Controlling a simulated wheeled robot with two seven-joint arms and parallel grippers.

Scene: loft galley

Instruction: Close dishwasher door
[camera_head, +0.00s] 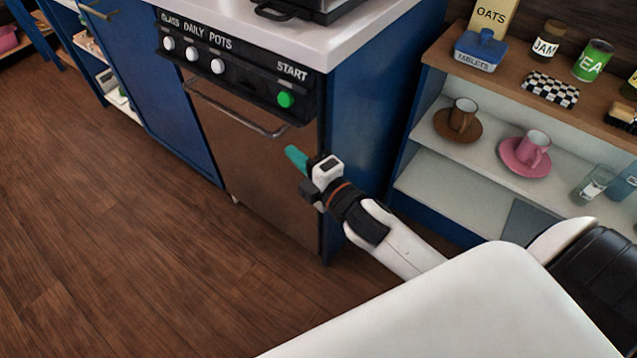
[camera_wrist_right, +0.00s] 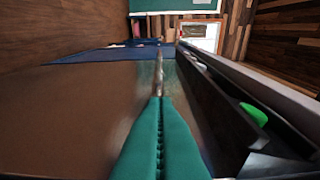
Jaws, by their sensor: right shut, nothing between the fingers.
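The dishwasher door (camera_head: 262,165) is a brown metallic panel under a black control strip. It stands upright and looks about flush with the blue cabinet; a small gap cannot be ruled out. Its bar handle (camera_head: 235,110) runs across the top. My right gripper (camera_head: 296,158) is shut and empty, its teal fingers in front of the door's upper right part, below the green start button. In the right wrist view the shut fingers (camera_wrist_right: 160,140) point along the handle (camera_wrist_right: 158,75), with the door face (camera_wrist_right: 90,95) on the left. Contact cannot be told. My left gripper is not in view.
The control strip (camera_head: 240,65) has white knobs and a green start button (camera_head: 286,99). A white countertop (camera_head: 300,40) overhangs it. Open shelves (camera_head: 450,195) with cups, saucers and glasses stand at the right. The wooden floor (camera_head: 120,250) is clear at left.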

